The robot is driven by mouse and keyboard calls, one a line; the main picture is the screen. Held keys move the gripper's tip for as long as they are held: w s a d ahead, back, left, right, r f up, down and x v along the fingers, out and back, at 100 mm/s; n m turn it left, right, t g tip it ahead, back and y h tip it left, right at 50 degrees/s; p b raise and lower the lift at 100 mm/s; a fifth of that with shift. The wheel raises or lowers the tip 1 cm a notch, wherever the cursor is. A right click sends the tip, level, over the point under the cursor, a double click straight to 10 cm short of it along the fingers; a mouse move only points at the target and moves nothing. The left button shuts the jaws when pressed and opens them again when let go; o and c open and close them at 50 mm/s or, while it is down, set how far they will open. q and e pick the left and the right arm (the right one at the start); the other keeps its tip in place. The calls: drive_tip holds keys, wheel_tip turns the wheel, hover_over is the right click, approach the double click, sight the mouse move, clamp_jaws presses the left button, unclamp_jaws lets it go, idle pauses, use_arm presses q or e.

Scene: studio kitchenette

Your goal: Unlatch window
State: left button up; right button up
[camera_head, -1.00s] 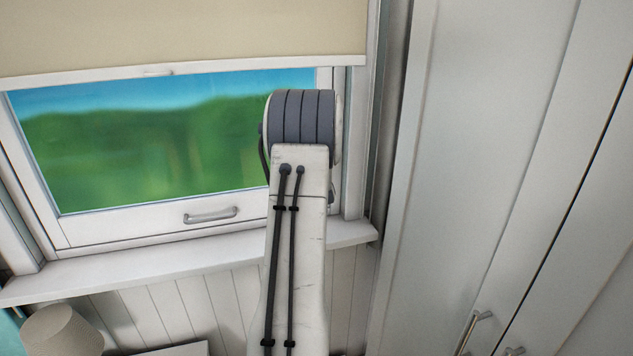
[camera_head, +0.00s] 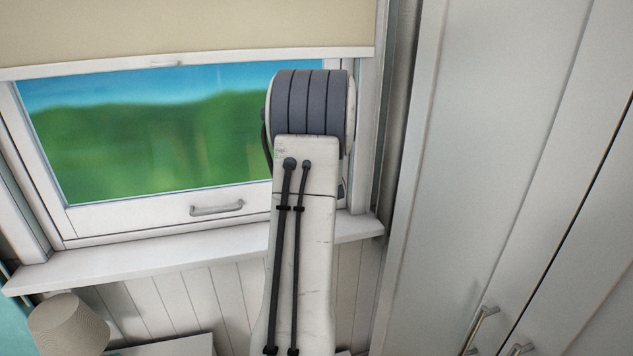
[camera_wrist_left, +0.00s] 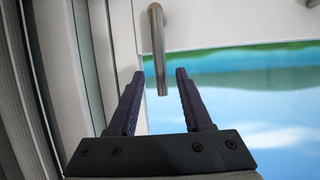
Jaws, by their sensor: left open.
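The window (camera_head: 150,215) has a white frame, with blue sky and green hills behind the glass. In the left wrist view a grey metal latch handle (camera_wrist_left: 157,45) is fixed to the white frame and extends down in the picture. My left gripper (camera_wrist_left: 160,74) is open, and the handle's free end appears between its two dark fingers, with a gap on each side. I cannot tell how deep it sits between them. In the head view my arm hides this gripper and the latch handle. My right gripper is not in view.
A horizontal grey pull handle (camera_head: 217,208) is on the lower sash rail. A beige blind (camera_head: 190,25) covers the window top. The white sill (camera_head: 150,257) runs below, with a lamp (camera_head: 68,325) at lower left. A tall white cabinet (camera_head: 480,150) stands close on the right.

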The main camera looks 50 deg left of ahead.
use_arm(q)
drive_tip(key=v, duration=0.7)
drive_tip(key=shift+b, duration=0.45)
